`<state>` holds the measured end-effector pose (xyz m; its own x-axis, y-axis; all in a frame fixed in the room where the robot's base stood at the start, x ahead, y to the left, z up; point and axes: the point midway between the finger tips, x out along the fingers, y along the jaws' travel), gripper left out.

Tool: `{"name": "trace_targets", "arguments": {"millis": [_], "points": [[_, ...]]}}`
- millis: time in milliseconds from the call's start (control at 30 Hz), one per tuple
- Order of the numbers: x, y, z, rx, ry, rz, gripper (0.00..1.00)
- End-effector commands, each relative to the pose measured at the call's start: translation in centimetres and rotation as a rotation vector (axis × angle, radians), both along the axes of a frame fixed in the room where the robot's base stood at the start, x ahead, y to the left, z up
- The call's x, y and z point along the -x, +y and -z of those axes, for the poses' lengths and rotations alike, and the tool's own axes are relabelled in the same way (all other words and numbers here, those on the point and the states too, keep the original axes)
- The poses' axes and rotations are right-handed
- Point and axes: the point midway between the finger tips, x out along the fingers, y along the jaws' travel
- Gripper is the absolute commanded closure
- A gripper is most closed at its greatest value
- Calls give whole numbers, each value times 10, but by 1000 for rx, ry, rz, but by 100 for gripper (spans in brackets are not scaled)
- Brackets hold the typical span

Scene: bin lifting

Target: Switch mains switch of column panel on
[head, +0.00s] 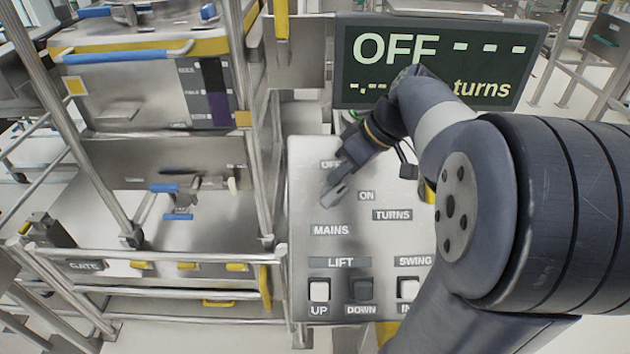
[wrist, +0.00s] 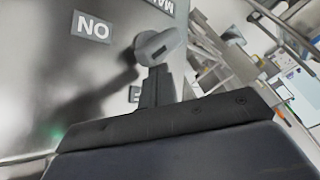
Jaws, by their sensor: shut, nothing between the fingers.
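The column panel (head: 305,270) is a grey metal box with OFF, ON, TURNS and MAINS labels. The mains switch looks like a rounded grey knob in the wrist view (wrist: 160,45), beside the upside-down ON label (wrist: 91,27). The display (head: 440,62) reads OFF with dashes.
Lift and swing buttons (head: 320,290) sit low on the panel. A metal frame with rails (head: 145,255) stands close on the left. My arm crosses the right side of the head view and hides the panel's right part.

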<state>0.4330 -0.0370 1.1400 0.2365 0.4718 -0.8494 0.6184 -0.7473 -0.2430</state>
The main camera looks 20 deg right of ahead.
Motion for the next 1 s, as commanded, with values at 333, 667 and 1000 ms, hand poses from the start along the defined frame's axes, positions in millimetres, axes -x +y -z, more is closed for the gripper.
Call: {"name": "trace_targets", "arguments": {"millis": [333,667,1000], "points": [[3,-5,4,-82,-23,72,100],[6,-9,6,-160,-45,141,100],[8,-12,7,-233,-65,204,100]]}}
